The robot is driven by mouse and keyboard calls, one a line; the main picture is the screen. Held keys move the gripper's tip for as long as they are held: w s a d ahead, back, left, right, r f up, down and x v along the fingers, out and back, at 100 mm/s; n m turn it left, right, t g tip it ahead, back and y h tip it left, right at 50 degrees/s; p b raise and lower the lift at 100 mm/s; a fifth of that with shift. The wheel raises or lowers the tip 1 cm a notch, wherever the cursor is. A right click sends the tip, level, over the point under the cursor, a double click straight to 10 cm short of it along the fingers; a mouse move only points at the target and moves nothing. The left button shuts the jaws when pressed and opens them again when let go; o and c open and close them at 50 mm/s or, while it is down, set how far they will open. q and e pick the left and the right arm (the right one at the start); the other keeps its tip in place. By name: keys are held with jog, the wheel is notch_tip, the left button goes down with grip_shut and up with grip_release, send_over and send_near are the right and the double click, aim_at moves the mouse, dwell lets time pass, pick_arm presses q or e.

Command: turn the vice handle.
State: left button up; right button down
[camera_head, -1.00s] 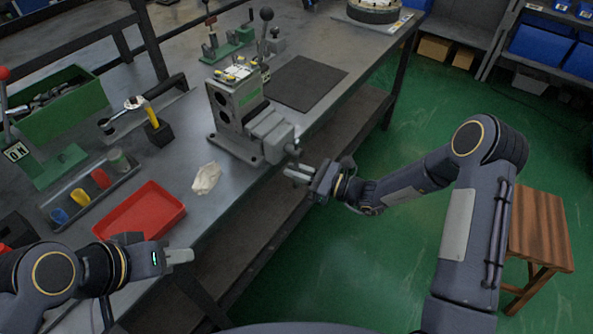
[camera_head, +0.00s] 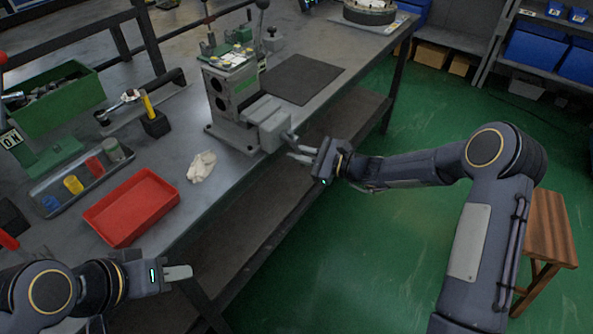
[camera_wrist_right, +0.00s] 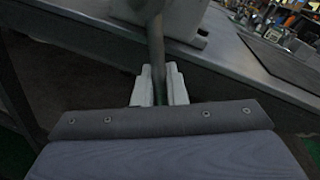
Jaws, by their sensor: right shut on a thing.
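The grey vice (camera_head: 268,122) stands at the bench's front edge, beside a grey block with round openings. Its handle (camera_head: 289,137) is a thin bar at the vice's near end, small in the head view. My right gripper (camera_head: 296,150) is at this handle, reaching in from the right. In the right wrist view, the grey handle bar (camera_wrist_right: 156,45) runs between the two pale fingers of the right gripper (camera_wrist_right: 160,88), which is shut on it. The bar's lower end is hidden between the fingers. My left gripper (camera_head: 180,272) is away from the vice, low at the left; its finger gap is not visible.
A red tray (camera_head: 131,208), a crumpled white cloth (camera_head: 202,166) and a green bin (camera_head: 55,97) are on the bench. A dark mat (camera_head: 303,79) lies behind the vice. A wooden stool (camera_head: 550,230) stands at the right. The green floor between is clear.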

jog(key=w+d+r+n+t+h+b, duration=0.2)
jog(key=r+n+b, duration=0.7)
jog(key=n+b, duration=0.6)
jog(key=shift+w+d+r+t+h+b, duration=0.2)
jog(key=shift+w+r+t+h+b, duration=0.35)
jog(key=shift+b, duration=1.65)
jog(key=shift+w+f+n, duration=0.1)
jog(key=shift+f+n, duration=0.05)
jog(key=shift+n, duration=0.15)
jog(key=c, duration=1.6)
grip_release()
jog(key=v, duration=0.7)
jog(key=shift+s+d, duration=0.3)
